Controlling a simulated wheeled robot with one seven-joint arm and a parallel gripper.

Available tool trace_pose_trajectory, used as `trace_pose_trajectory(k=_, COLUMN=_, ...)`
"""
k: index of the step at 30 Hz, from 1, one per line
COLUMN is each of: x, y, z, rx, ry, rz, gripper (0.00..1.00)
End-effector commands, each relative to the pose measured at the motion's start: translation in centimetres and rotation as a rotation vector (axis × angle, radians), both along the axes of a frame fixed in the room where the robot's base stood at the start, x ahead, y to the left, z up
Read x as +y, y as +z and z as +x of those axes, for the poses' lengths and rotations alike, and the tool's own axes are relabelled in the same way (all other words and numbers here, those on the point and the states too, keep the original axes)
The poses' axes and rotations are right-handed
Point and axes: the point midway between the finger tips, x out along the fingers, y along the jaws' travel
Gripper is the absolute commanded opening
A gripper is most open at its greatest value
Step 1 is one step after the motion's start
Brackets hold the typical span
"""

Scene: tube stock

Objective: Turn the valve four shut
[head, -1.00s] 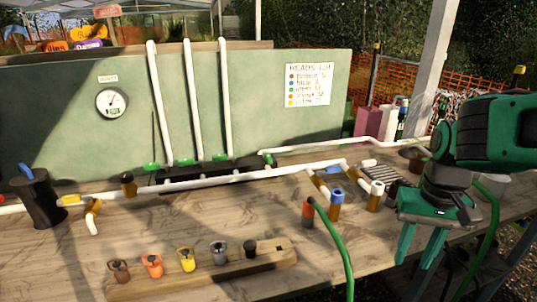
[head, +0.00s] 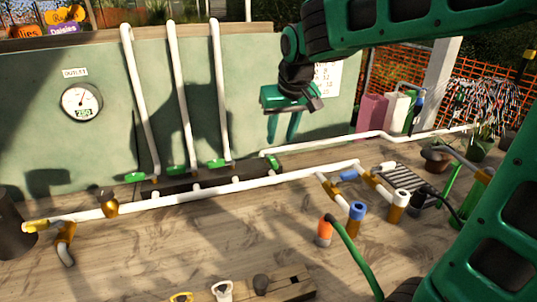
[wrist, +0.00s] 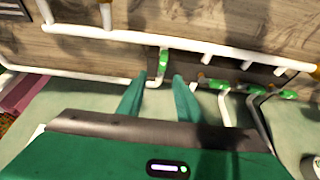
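A row of green valve handles runs along the dark manifold at the foot of the green panel. The rightmost handle (head: 273,162), fourth from the left, has a white pipe bending off to the right; no number on it is legible. In the wrist view this handle (wrist: 163,61) lies crosswise to its neighbours (wrist: 220,84). My gripper (head: 281,138) hangs above it in the head view, pointing down, fingers apart and empty. In the wrist view my gripper (wrist: 158,80) has the handle just beyond and between its fingertips, with no contact visible.
Upright white pipes (head: 180,95) stand left of my gripper. A long white pipe (head: 220,190) runs in front of the manifold. A round gauge (head: 81,102) hangs on the panel. Coloured fittings (head: 356,212) and a green hose (head: 355,255) occupy the bench front.

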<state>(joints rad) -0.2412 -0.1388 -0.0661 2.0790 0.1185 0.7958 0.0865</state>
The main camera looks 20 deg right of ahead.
Motion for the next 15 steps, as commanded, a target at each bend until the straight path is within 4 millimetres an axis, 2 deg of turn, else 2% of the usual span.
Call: trace_pose_trajectory(k=15, x=1.1, y=-7.8, z=3.0, rx=0.006, ry=0.017, rz=-0.001, gripper=0.33)
